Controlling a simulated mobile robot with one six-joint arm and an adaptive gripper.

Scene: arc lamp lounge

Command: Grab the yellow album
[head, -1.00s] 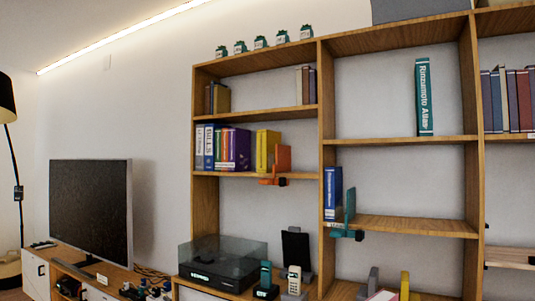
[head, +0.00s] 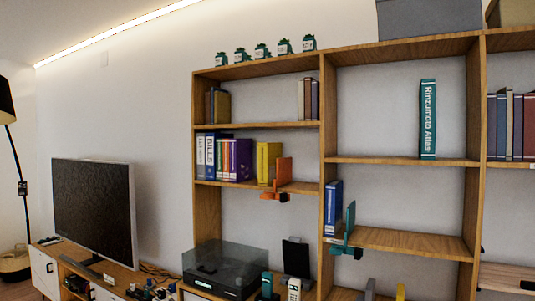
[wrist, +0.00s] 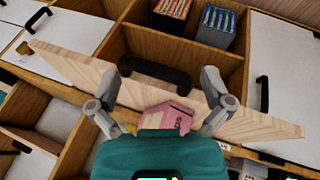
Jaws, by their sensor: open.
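The yellow album (head: 268,163) stands upright on the middle shelf of the left bookcase column, at the right end of a row of books. An orange bookend (head: 283,172) stands just to its right. My gripper (wrist: 160,82) shows only in the wrist view, with its two grey fingers spread wide apart. It is open and apparently empty. The album does not show in the wrist view, and my gripper does not show in the head view, so their distance cannot be told.
Purple and white books (head: 230,160) stand left of the album. The wooden bookcase (head: 325,130) has upright dividers. A turntable (head: 222,270) sits below. A black handle (wrist: 155,75) on a pale wooden panel and a pink object (wrist: 165,117) appear around the fingers.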

